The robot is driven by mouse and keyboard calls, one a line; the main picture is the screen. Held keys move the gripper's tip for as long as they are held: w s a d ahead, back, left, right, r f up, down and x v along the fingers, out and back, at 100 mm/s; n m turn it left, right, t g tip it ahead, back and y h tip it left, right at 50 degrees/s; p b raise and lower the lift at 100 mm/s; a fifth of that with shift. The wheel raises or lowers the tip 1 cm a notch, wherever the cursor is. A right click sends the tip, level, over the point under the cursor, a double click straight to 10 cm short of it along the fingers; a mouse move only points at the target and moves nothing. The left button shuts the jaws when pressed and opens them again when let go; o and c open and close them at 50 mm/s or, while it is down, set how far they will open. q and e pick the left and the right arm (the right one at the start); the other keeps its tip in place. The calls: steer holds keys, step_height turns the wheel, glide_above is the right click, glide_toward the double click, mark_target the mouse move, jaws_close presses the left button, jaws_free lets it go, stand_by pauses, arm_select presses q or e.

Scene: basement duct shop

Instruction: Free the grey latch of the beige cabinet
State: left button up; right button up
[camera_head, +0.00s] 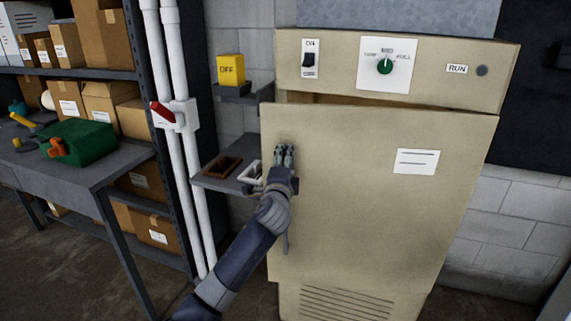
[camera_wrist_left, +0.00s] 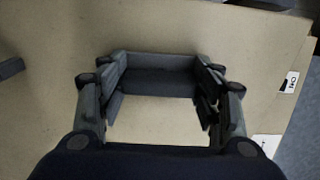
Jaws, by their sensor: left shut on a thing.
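The beige cabinet (camera_head: 380,200) stands at centre right, with a plain front door and a control panel above. My left gripper (camera_head: 285,152) is at the door's upper left. In the left wrist view, my left gripper (camera_wrist_left: 158,92) is shut on the grey latch (camera_wrist_left: 158,78), a dark grey block spanning the space between its fingers against the beige door. In the head view the gripper hides the latch. A grey upright bar (camera_head: 285,242) shows on the door below my wrist. My right gripper is out of view.
The control panel has a green knob (camera_head: 385,66) and a black switch (camera_head: 309,60). A gap shows along the door's top. Left of the cabinet are a small shelf (camera_head: 215,183) with a brown tray, white pipes (camera_head: 179,95), a yellow OFF box (camera_head: 231,69) and a bench (camera_head: 75,168).

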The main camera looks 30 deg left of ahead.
arm_select(q)
steer(key=o, duration=1.1)
steer(key=shift+c, duration=0.2)
steer(key=shift+s, duration=0.1)
steer(key=v, duration=1.2)
steer(key=shift+f, duration=0.15)
